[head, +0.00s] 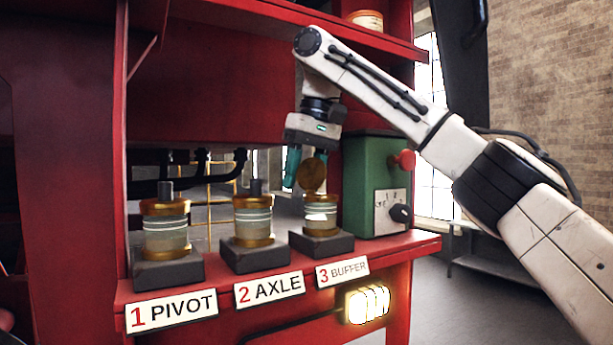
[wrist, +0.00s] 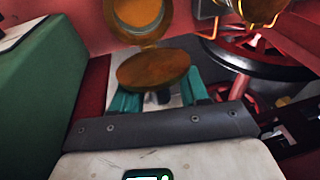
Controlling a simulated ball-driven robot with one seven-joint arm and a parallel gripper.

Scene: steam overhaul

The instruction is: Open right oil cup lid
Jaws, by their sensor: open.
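The right oil cup (head: 320,215), a glass jar with brass bands, stands on a dark block above the "3 BUFFER" label. Its round brass lid (head: 312,176) is tipped up above the cup rim. In the wrist view the lid (wrist: 153,68) is a tilted disc, and the brass-rimmed cup mouth (wrist: 140,14) shows beyond it. My gripper (head: 304,168) points down at the lid with teal fingers open. In the wrist view the lid partly hides the space between the fingertips (wrist: 158,92). Whether a finger touches the lid I cannot tell.
The axle cup (head: 254,222) and pivot cup (head: 166,232) stand to the left on the red shelf. A green control box (head: 370,190) with a red button and black knob stands close on the right. A red shelf (head: 300,22) overhangs above.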

